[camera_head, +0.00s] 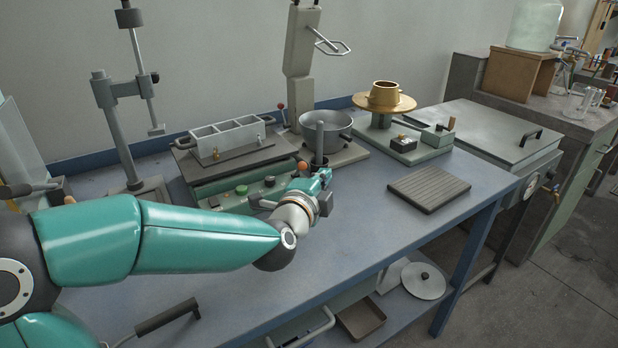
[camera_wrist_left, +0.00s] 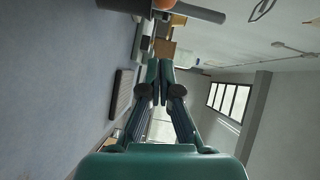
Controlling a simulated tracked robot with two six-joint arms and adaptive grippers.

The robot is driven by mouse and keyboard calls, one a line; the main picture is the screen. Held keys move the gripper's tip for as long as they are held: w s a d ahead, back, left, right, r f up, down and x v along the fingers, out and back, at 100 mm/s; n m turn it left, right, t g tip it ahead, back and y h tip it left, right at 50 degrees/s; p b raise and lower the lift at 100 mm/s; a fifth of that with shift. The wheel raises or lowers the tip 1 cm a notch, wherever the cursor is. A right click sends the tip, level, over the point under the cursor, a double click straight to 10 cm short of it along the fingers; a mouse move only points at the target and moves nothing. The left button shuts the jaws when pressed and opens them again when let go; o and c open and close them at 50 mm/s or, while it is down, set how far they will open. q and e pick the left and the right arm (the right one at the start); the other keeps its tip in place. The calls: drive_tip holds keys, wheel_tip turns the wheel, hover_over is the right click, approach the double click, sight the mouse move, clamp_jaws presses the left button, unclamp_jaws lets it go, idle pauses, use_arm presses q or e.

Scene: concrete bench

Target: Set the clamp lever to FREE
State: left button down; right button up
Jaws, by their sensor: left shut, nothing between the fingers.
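My left gripper (camera_head: 322,180) is shut and empty, above the bench near the front of the green control box. It also shows in the left wrist view (camera_wrist_left: 160,72), with its fingertips together. An upright grey lever-like rod (camera_head: 320,138) stands just behind the gripper, and an orange ball (camera_head: 302,166) shows beside it. In the wrist view the rod (camera_wrist_left: 198,11) and ball (camera_wrist_left: 163,4) are at the top edge, apart from the fingertips. No FREE marking is readable, so I cannot tell for certain which part is the clamp lever, nor its setting. My right gripper is not in view.
The green control box (camera_head: 240,190) has knobs and a tray with compartments above it. A grey bowl (camera_head: 326,130) and a brass-topped device (camera_head: 384,98) stand behind. A dark ribbed mat (camera_head: 429,188) lies at right. The bench front (camera_head: 350,235) is clear.

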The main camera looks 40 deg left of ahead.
sight(299, 170)
use_arm(q)
drive_tip(key=shift+w+a+f+b, duration=0.15)
drive_tip(key=shift+a+b, duration=0.15)
drive_tip(key=shift+a, duration=0.4)
drive_tip(key=shift+w+a+f+b, duration=0.15)
drive_tip(key=shift+a+b, duration=0.1)
drive_tip(key=shift+a, duration=0.45)
drive_tip(key=shift+w+a+f+b, duration=0.15)
drive_tip(key=shift+a+b, duration=0.15)
drive_tip(key=shift+a, duration=0.4)
